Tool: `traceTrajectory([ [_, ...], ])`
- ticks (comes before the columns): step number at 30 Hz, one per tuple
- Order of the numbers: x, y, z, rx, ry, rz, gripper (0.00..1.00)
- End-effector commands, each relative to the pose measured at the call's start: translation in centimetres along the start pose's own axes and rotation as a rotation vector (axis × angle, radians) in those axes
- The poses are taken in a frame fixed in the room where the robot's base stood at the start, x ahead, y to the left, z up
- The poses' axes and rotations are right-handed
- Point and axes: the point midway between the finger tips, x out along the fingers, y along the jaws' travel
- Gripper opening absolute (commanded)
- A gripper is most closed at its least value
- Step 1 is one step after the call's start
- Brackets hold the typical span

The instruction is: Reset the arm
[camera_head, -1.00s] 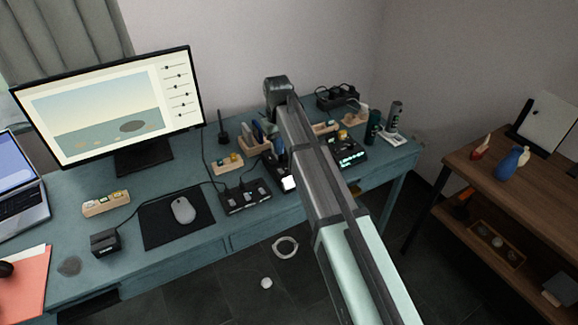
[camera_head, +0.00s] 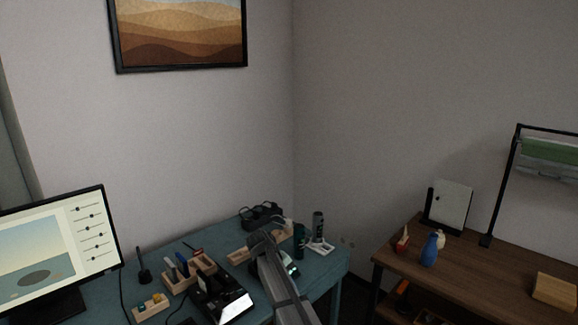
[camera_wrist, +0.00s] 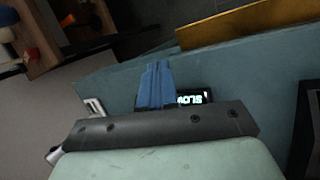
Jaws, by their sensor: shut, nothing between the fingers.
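My arm (camera_head: 283,290) rises from the bottom of the head view over the right part of the teal desk (camera_head: 335,262). Its dark upper end (camera_head: 262,240) appears in front of the desk items. I cannot make out the fingers in the head view. In the wrist view my gripper (camera_wrist: 157,82) shows as blue fingers close together, shut and empty. A small black display (camera_wrist: 195,98) with white letters lies behind the fingers, partly hidden by them and the dark bar of my gripper.
A monitor (camera_head: 92,235) stands on the left. A black device (camera_head: 225,303), wooden holders and bottles (camera_head: 299,240) crowd the desk near my arm.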

Motion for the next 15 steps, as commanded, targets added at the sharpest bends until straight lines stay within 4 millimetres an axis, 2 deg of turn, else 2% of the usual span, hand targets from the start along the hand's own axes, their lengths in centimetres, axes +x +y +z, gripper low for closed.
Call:
traceTrajectory([
  [1,2.5,0.3,1.4,-0.043,-0.030,-0.002,0.00],
  [3,5.5,0.5,3.0,-0.115,-0.068,-0.009,0.00],
  [8,12.1,0.5,7.0,-0.264,-0.144,-0.043,0.00],
  [11,15.8,-0.5,9.4,-0.312,-0.174,-0.075,0.00],
  [15,20.4,-3.0,12.7,-0.310,-0.199,-0.131,0.00],
])
